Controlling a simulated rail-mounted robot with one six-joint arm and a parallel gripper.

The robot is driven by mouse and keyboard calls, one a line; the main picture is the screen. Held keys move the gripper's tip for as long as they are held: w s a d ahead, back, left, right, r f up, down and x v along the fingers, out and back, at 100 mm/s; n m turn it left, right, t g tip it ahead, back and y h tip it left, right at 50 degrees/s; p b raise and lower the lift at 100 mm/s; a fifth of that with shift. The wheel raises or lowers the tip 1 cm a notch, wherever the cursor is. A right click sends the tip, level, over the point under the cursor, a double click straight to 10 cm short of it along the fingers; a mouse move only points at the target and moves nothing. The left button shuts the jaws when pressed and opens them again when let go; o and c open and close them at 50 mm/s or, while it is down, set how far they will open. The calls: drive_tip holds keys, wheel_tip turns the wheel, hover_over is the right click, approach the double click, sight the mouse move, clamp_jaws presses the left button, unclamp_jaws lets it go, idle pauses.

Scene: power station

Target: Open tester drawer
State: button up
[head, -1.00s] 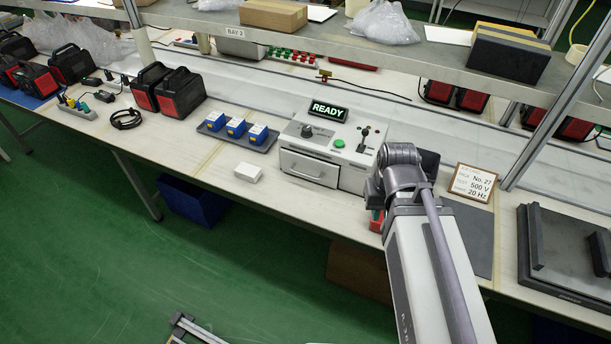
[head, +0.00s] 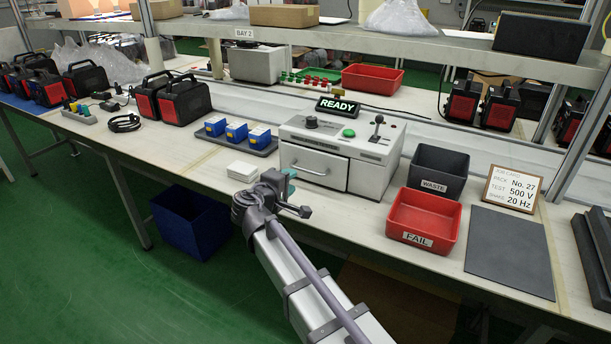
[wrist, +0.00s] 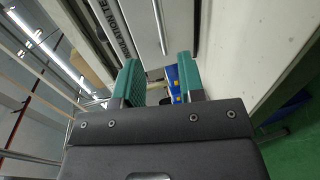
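The tester (head: 350,145) is a white box on the bench with a lit READY sign (head: 338,106) on top. Its drawer (head: 314,165) is at the lower left of the front, appears closed, and has a long bar handle (head: 309,171). My gripper (head: 288,183) is just in front of the drawer's left part, with its fingers partly hidden by my wrist. In the wrist view, the two green fingers (wrist: 158,85) are apart with nothing clearly between them. The tester's front (wrist: 125,30) and the handle (wrist: 160,25) show ahead of the fingers; contact with the handle is not visible.
A white block (head: 242,171) lies left of my gripper, near the blue packs' tray (head: 262,148). The red FAIL bin (head: 424,220) and dark WASTE bin (head: 437,171) stand right of the tester. A grey mat (head: 510,250) lies further right. A shelf (head: 400,45) spans above.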

sight(305, 171)
drive_tip(key=b+x, duration=0.2)
drive_tip(key=x, duration=0.8)
drive_tip(key=shift+f, duration=0.1)
drive_tip(key=shift+s, duration=0.1)
clamp_jaws()
